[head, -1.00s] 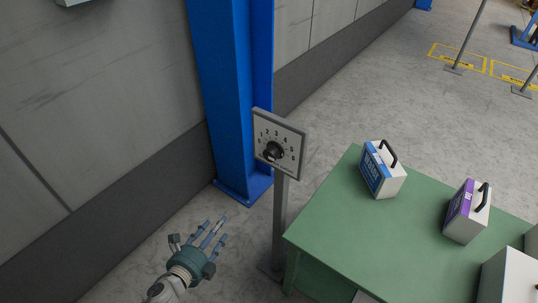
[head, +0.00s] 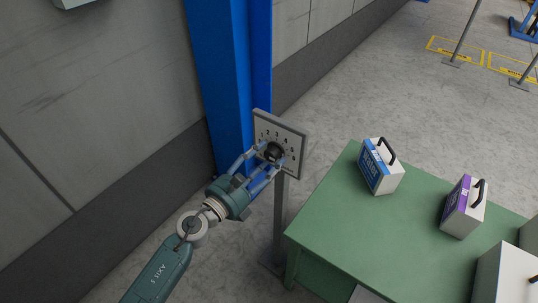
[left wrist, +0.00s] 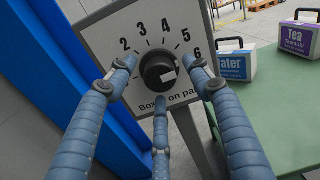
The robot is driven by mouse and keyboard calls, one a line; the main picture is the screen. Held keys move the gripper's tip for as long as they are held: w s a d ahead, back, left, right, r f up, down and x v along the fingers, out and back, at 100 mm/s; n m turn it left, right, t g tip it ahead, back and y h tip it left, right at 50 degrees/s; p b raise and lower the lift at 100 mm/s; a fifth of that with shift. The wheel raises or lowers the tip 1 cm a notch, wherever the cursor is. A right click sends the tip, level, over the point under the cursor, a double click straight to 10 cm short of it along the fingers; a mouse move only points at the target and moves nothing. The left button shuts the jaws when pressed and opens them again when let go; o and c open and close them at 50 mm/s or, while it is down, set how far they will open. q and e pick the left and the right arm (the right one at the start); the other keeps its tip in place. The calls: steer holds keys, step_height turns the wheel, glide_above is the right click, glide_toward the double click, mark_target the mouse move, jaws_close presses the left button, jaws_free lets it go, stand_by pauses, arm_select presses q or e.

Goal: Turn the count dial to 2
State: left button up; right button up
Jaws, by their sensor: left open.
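The count dial is a black round knob (left wrist: 157,68) on a white square panel (left wrist: 150,25) with the numbers 2 to 6 visible around it. A pale mark on the knob lies at its lower right; I cannot tell exactly which number it points to. In the head view the panel (head: 291,134) stands on a grey post. My left gripper (head: 268,160) is open at the panel, its fingers spread around the knob (head: 274,150). In the left wrist view the left gripper (left wrist: 160,78) has fingertips left, right and below the knob, with no clear grip. My right gripper is not in view.
A blue column (head: 222,90) stands behind the panel, beside the grey wall. A green table (head: 340,225) to the right holds a blue-labelled box (head: 380,168) and a purple-labelled box (head: 463,207), both with black handles. White boxes stand at its right edge.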

arm_select(q)
steer(key=shift+w+d, duration=0.4)
steer(key=shift+w, duration=0.1)
steer(key=c, duration=1.1)
steer(key=shift+c, duration=0.2)
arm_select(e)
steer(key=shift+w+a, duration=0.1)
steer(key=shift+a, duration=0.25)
